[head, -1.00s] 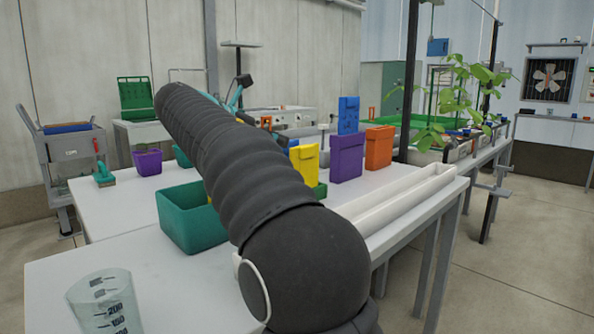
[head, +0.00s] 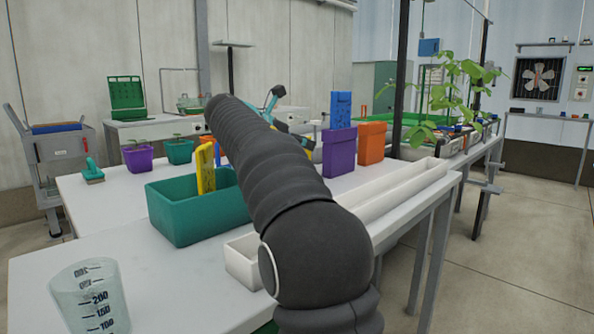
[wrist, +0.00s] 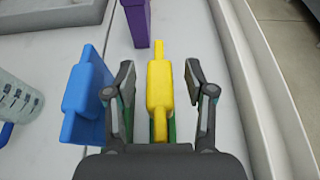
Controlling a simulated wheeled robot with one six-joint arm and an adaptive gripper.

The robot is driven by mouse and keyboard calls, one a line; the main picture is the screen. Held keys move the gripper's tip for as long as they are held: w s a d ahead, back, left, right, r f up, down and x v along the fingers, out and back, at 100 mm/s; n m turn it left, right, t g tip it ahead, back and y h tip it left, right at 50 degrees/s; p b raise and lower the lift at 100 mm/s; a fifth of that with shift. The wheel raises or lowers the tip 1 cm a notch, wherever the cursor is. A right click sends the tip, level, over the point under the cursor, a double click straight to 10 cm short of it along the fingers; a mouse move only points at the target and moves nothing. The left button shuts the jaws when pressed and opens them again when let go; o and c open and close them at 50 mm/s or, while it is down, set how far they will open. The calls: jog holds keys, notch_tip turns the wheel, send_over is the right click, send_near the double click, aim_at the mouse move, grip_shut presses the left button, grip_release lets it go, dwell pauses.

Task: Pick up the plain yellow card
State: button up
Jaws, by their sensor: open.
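In the wrist view, a yellow piece (wrist: 159,85) lies between the two fingers of my gripper (wrist: 159,88), with a narrow end at top and bottom and a wider middle. I cannot tell whether it is the card or a holder. My gripper is open, with a gap on each side of it. Something green shows beneath. In the head view, my arm hides the gripper. A yellow upright piece (head: 205,168) with dark marks stands in or behind the teal box (head: 195,222).
A blue piece (wrist: 82,92) is close left of my gripper; a purple holder (wrist: 138,22) is ahead. A white trough (head: 400,198) runs along the table's right edge. A purple holder (head: 340,152), an orange holder (head: 372,143) and a beaker (head: 90,300) stand on the tables.

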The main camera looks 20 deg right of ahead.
jog(key=shift+x, duration=1.05)
grip_shut()
